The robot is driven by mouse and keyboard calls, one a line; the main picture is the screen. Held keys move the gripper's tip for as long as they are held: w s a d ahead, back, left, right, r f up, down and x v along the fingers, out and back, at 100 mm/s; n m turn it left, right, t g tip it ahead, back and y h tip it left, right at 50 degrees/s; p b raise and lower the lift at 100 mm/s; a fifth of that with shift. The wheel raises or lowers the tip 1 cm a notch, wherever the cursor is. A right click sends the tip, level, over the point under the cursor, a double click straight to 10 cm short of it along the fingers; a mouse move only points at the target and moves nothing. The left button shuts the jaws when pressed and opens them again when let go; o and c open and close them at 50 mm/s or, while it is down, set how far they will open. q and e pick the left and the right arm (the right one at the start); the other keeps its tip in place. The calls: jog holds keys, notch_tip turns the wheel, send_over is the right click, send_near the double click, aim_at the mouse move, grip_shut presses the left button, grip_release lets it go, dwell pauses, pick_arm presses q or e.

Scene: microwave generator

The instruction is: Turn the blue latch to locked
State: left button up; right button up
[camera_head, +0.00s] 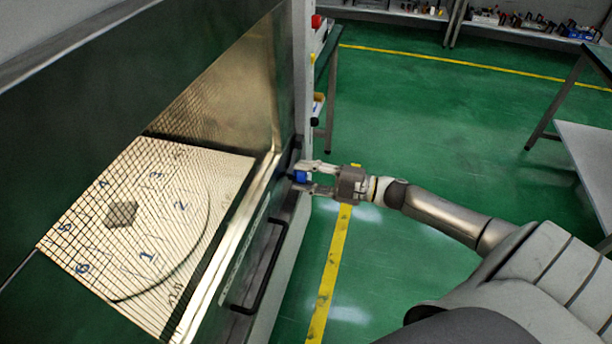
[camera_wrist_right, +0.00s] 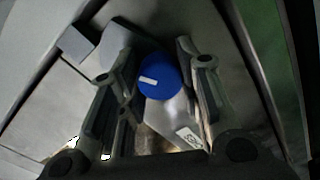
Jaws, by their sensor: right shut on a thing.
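The blue latch (camera_head: 300,176) is on the right side of the microwave generator's front, near the door edge. In the right wrist view the blue latch (camera_wrist_right: 159,77) is a round knob with a white mark, on a grey metal surface. My right gripper (camera_head: 309,178) reaches it from the right, with one finger on each side of the knob. It is shut on the blue latch. The right wrist view shows the fingers (camera_wrist_right: 155,95) flanking it. My left gripper is not in view.
The microwave generator has a mesh window; behind it lies a wooden board (camera_head: 215,165) with numbers and a small grey block (camera_head: 121,214). A black door handle (camera_head: 265,270) is below the latch. Green floor is open behind my arm; a table (camera_head: 590,150) stands at right.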

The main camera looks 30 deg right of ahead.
dwell(0.4)
jog(key=o, duration=1.1)
jog(key=shift+c, duration=0.2)
jog(key=v, duration=1.2)
